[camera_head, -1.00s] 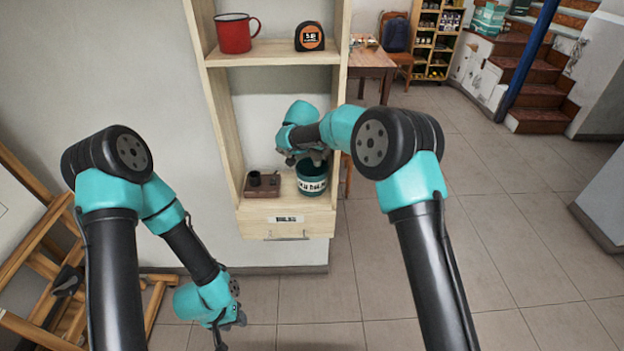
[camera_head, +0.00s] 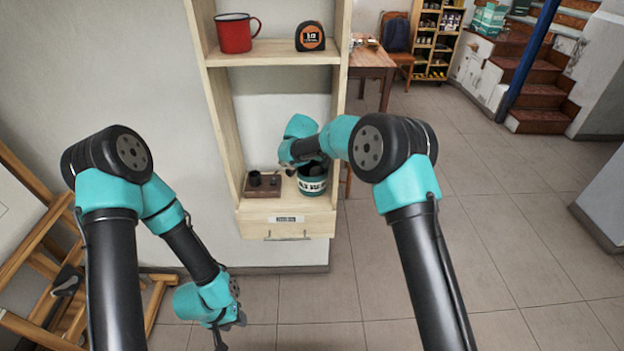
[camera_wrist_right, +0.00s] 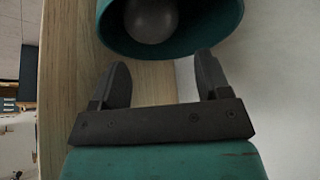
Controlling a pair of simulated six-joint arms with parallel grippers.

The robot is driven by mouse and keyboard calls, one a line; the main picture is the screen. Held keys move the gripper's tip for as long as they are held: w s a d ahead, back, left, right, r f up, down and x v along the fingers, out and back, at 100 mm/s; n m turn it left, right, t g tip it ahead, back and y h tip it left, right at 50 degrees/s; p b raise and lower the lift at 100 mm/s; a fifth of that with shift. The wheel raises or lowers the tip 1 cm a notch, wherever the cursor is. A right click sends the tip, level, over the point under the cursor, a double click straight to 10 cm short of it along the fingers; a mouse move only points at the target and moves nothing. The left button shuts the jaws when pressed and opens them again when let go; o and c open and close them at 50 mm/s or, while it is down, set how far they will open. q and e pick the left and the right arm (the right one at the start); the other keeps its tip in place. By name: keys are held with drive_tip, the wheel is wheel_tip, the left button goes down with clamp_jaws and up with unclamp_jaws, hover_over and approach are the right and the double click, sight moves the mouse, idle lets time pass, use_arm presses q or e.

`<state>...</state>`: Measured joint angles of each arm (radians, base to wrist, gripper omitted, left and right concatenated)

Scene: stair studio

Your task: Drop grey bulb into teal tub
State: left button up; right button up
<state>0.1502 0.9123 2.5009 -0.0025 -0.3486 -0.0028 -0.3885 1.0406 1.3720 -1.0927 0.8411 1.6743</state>
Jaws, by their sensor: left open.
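The teal tub (camera_head: 312,186) with a white label band stands upright on the lower shelf board, at the right side. The grey bulb (camera_wrist_right: 152,18) lies inside the tub in the right wrist view, where the tub's teal wall (camera_wrist_right: 215,22) curves around it. My right gripper (camera_wrist_right: 157,75) is open and empty, with its fingers apart just outside the tub's rim. In the head view, my right arm's links hide that gripper. My left gripper (camera_head: 228,328) is open and empty, hanging low at the left of the shelf unit, far from the tub.
A red mug (camera_head: 235,34) and a tape measure (camera_head: 310,36) stand on the upper shelf. The shelf's side panels close in both sides. A wooden easel (camera_head: 45,250) stands at far left.

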drive_tip(key=shift+o, duration=0.6)
drive_tip(key=shift+d, duration=0.15)
drive_tip(key=shift+d, duration=0.1)
drive_tip(key=shift+s+r, duration=0.15)
drive_tip(key=shift+r, duration=0.15)
drive_tip(key=a+v, duration=0.1)
drive_tip(key=v, duration=1.6)
drive_tip(key=shift+f, duration=0.1)
